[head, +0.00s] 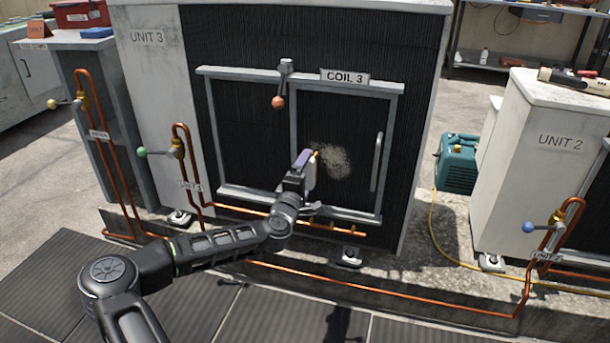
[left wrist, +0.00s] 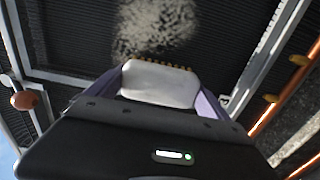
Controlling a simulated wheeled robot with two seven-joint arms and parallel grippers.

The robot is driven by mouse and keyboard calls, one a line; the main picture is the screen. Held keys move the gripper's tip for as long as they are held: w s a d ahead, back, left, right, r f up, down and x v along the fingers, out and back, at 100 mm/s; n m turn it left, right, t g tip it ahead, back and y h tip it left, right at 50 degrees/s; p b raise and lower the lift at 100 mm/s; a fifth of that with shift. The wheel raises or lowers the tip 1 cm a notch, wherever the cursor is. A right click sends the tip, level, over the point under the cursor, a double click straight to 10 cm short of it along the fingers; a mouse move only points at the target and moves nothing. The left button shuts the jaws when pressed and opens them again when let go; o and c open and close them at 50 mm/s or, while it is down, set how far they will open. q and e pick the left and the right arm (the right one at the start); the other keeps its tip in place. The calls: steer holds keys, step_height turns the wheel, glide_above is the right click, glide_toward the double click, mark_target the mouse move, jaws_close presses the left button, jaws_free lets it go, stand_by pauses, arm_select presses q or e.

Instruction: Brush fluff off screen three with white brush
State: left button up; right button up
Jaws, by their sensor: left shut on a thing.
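The screen labelled COIL 3 (head: 345,112) is a dark ribbed panel in a grey frame on the Unit 3 cabinet. A pale patch of fluff (head: 333,161) lies on it, and the fluff also shows in the left wrist view (left wrist: 155,25). My left gripper (head: 304,172) is at the screen, just left of the fluff. In the left wrist view its purple fingers (left wrist: 162,88) are shut on the white brush (left wrist: 160,84). The brush's tan bristles point toward the screen at the fluff's edge. I cannot tell whether they touch it. My right gripper is not in view.
A latch with an orange knob (head: 278,101) sits above the screen, and a grey handle (head: 377,162) is at its right. Copper pipes (head: 400,302) run along the base.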

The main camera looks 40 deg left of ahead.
arm_select(q)
steer(key=shift+w+d, duration=0.3)
steer(key=shift+d, duration=0.65)
steer(key=shift+w+d, duration=0.25)
steer(key=shift+d, duration=0.7)
steer(key=shift+d, duration=0.1)
steer(key=shift+w+d+p, duration=0.2)
steer(key=shift+w+d, duration=0.2)
steer(key=shift+d, duration=0.5)
steer(key=shift+w+d+p, duration=0.2)
steer(key=shift+w+d, duration=0.15)
steer(key=shift+d, duration=0.5)
steer(key=shift+r, duration=0.1)
steer(key=shift+w+d, duration=0.2)
steer(key=shift+d, duration=0.25)
steer(key=shift+w+d, duration=0.25)
steer(key=shift+d, duration=0.5)
steer(key=shift+w+d, duration=0.2)
steer(key=shift+d, duration=0.55)
